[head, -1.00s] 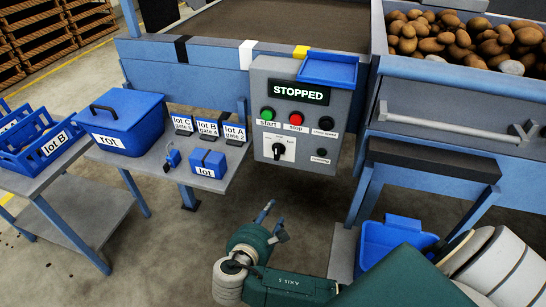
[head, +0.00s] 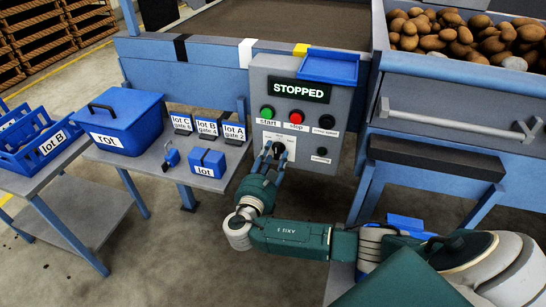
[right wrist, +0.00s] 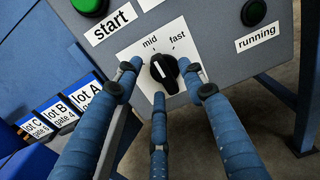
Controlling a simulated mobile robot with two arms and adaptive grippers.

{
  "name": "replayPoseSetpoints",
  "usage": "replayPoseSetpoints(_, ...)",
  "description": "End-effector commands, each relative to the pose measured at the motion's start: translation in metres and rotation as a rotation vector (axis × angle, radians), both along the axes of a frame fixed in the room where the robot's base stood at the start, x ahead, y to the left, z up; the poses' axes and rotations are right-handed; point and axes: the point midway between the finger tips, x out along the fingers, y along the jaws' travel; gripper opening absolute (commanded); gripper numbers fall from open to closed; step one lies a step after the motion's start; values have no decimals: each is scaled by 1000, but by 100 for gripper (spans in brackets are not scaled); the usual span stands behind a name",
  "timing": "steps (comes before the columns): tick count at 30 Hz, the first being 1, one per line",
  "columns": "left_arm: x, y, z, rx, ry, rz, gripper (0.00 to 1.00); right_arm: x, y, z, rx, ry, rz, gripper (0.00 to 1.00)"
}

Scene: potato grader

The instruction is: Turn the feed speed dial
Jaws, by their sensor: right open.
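The grey control panel (head: 335,150) carries the feed speed dial, a black knob (right wrist: 164,72) on a white plate marked "mid" and "fast". The dial also shows small in the head view (head: 278,147). My right gripper (head: 276,155) is at the dial; in the right wrist view (right wrist: 162,80) its blue fingers are open. One fingertip is left of the knob, one right and one below. I cannot tell whether they touch it. The plate's lower part is hidden by the fingers. My left gripper is not in view.
The panel display (head: 299,91) reads "STOPPED". The green start button (head: 267,113) and red stop button (head: 297,116) sit just above the dial. A side table (head: 215,183) with a blue rot bin (head: 120,122) and lot tags stands left. A potato bin (head: 450,72) is at right.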

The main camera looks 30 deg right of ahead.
Motion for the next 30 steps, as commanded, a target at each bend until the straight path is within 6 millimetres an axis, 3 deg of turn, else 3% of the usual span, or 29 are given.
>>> replayPoseSetpoints(10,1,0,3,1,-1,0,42,3,-4,0,1,1,1,41)
replayPoseSetpoints(16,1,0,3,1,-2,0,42,3,-4,0,1,1,0,3)
replayPoseSetpoints(17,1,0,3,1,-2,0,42,3,-4,0,1,1,0,0)
replayPoseSetpoints(30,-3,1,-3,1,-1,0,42,2,-4,0,53,-59,-2,0)
